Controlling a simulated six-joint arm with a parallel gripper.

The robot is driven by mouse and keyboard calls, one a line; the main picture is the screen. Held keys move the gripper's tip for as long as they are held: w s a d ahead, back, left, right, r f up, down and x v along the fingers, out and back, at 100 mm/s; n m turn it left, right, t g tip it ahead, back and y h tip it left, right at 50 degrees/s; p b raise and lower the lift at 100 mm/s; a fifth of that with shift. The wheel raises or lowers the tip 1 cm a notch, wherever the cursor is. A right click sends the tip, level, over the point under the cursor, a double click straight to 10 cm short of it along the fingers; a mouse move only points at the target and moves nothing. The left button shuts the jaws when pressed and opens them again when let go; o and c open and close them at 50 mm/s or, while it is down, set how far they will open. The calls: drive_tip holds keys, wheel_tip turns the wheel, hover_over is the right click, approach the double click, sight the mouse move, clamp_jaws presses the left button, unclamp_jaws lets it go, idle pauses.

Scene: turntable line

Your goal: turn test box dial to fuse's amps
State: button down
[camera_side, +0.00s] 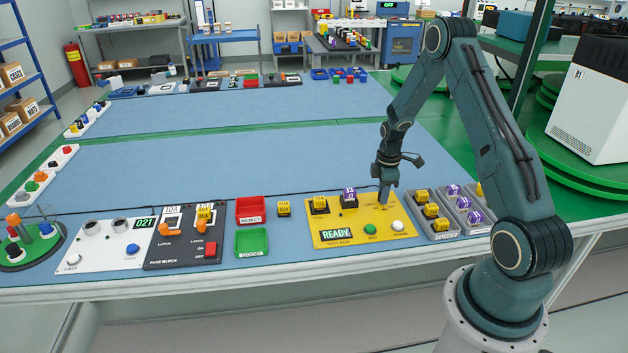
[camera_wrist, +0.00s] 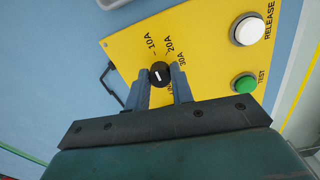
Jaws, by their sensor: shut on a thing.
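The yellow test box (camera_side: 352,232) lies at the front of the bench, its display (camera_side: 337,234) reading READY. My gripper (camera_side: 384,200) is low over its right part, pointing down. In the wrist view my gripper (camera_wrist: 164,88) is shut on the black dial (camera_wrist: 159,72), one finger on each side. The dial carries a white mark; labels 10A, 20A and 30A show around it, another is partly hidden. I cannot tell exactly which label the mark meets. A purple-topped fuse (camera_side: 349,194) and a yellow-topped fuse (camera_side: 320,204) sit on the box; their small print is unreadable.
The green TEST button (camera_wrist: 244,84) and white RELEASE button (camera_wrist: 248,29) are beside the dial. Grey fuse trays (camera_side: 445,225) stand right of the box. Red (camera_side: 250,208) and green (camera_side: 251,242) bins and a fuse block (camera_side: 183,252) are left.

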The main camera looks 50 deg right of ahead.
drive_tip(key=c, duration=1.2)
unclamp_jaws()
drive_tip(key=shift+r, duration=0.15)
wheel_tip(320, 180, up, 14)
drive_tip(key=shift+f, duration=0.25)
drive_tip(key=shift+a, duration=0.1)
